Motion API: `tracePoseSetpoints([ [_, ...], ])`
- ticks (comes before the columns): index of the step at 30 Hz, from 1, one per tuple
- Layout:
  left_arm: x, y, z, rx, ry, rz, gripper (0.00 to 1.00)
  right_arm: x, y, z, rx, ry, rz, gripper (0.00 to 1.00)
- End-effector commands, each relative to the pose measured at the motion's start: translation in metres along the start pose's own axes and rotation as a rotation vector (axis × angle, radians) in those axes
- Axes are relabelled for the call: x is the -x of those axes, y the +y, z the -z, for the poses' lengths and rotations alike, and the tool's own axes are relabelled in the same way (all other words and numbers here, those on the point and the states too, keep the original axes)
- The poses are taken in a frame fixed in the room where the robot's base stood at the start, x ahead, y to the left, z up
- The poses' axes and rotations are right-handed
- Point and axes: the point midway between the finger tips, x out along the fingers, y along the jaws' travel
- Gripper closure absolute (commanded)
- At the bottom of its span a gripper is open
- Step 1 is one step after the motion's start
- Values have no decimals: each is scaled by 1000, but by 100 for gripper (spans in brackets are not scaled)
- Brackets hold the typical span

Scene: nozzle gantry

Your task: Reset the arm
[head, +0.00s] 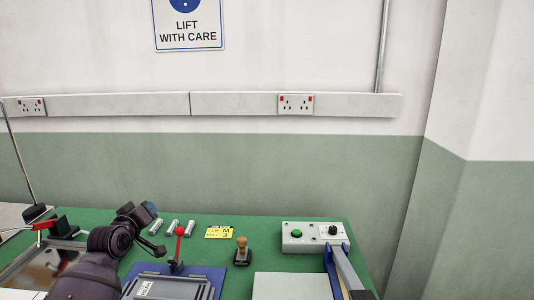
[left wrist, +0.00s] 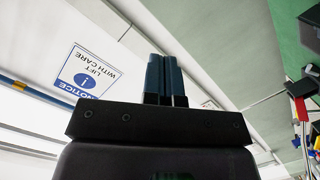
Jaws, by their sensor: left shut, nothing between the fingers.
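My left arm comes in from the lower left in the head view. Its gripper (head: 150,207) is over the back left of the green bench (head: 270,226), near some small metal cylinders. In the left wrist view the two blue-grey fingers (left wrist: 166,78) are together with nothing between them. They point toward the wall and its notice sign (left wrist: 85,73). My right gripper is not in view.
Metal cylinders (head: 172,227), a yellow card (head: 219,232), a wooden-handled tool (head: 242,250) and a control box (head: 315,236) with a green button are on the bench.

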Motion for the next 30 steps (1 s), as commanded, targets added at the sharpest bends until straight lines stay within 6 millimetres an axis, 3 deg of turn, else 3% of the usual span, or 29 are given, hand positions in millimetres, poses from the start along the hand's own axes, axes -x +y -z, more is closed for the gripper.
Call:
tracePoseSetpoints([
  [8,62,-24,-81,-443,23,29,100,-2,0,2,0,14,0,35],
  [15,136,-52,-164,-689,-26,60,100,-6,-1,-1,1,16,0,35],
  [21,204,-75,-227,-760,-106,91,100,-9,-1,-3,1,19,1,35],
  [30,308,-114,-315,-707,-294,168,100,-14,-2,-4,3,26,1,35],
])
